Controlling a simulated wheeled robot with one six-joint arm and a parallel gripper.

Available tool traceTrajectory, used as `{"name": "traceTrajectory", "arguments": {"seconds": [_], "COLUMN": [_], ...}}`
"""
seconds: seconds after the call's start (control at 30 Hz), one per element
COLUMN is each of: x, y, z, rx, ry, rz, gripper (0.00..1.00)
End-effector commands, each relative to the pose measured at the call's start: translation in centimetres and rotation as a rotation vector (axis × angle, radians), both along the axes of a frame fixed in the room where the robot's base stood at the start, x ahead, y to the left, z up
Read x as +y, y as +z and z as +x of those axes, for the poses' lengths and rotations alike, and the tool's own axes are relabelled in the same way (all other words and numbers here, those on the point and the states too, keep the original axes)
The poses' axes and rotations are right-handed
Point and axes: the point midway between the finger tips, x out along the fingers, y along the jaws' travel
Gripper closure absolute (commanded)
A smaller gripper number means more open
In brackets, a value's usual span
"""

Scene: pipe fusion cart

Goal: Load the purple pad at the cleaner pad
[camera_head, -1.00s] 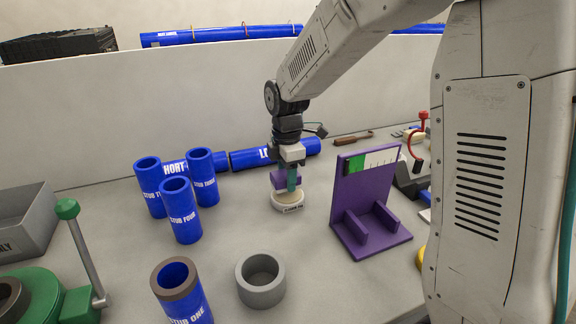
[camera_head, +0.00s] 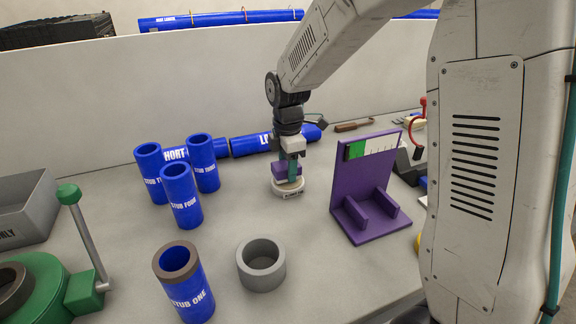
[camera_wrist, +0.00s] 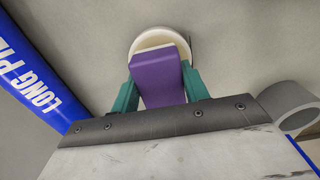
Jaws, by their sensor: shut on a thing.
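My gripper (camera_head: 288,174) is shut on a purple block (camera_wrist: 160,75), which I take for the purple pad. In the wrist view it sits between the teal fingers. In the head view the pad (camera_head: 281,170) is partly covered by a finger. Just below it is a round, cream-white disc (camera_head: 286,190) on the table, with a small label too small to read; it is likely the cleaner pad. In the wrist view the disc (camera_wrist: 145,41) shows behind the block's far end. I cannot tell whether block and disc touch.
A purple stand (camera_head: 360,170) with a green-and-white strip is just right. Blue stubs (camera_head: 182,198) stand left, long blue pipes (camera_head: 258,143) lie behind. A grey ring (camera_head: 261,268) and Stub One (camera_head: 187,290) are in front. Bare table surrounds the disc.

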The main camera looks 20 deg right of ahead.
Motion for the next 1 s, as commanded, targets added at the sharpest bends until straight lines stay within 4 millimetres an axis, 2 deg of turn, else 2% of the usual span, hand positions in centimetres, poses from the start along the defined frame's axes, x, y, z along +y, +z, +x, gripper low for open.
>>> {"name": "traceTrajectory", "arguments": {"seconds": [1.0], "x": [0.02], "y": [-0.99], "z": [0.01], "rx": [0.0], "ry": [0.0], "rz": [0.0], "gripper": [0.73]}}
